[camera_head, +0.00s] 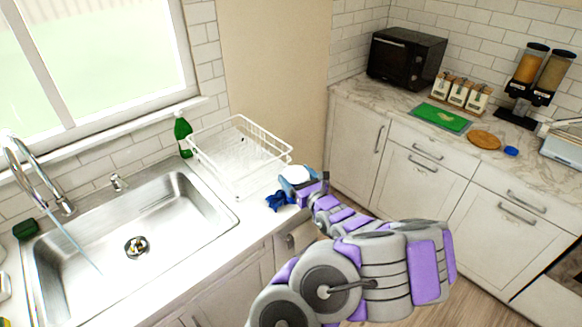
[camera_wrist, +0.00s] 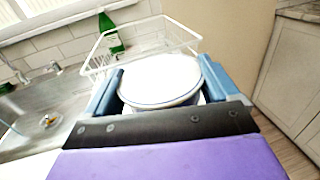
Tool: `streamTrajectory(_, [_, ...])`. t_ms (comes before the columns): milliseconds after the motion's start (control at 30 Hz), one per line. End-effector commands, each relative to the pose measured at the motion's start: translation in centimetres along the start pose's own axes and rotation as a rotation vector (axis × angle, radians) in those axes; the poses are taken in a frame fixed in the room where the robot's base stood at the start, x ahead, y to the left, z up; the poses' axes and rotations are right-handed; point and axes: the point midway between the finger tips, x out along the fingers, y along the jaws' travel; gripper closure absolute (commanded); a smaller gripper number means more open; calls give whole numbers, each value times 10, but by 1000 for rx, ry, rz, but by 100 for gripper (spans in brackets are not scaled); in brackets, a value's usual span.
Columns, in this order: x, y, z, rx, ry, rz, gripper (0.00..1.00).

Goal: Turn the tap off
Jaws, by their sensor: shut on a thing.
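The chrome tap (camera_head: 38,172) arches over the left of the steel sink (camera_head: 205,192), and a thin bluish stream of water (camera_head: 75,243) falls from it into the basin. My gripper (camera_head: 297,183) is right of the sink, by the counter's end, well apart from the tap. It is shut on a round white dish (camera_wrist: 160,78), perhaps a bowl or cup, between its blue fingers. The tap shows partly at the wrist view's left edge (camera_wrist: 18,72).
A white wire dish rack (camera_head: 243,160) stands on the counter just behind my gripper, beside a green bottle (camera_head: 183,135). A dark green sponge (camera_head: 25,229) sits left of the sink. Cabinets (camera_head: 425,170) line the right wall.

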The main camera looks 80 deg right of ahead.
Motion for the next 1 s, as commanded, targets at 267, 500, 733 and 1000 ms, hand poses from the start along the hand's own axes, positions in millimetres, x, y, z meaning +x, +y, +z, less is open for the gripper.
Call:
streamTrajectory(267, [36,-20,-5,-4,4,3,54])
streamTrajectory(500, [72,-44,-10,-6,7,2,54])
streamTrajectory(733, [94,-58,-9,-4,0,1,54])
streamTrajectory(1000, [96,-60,-24,0,3,-1,54])
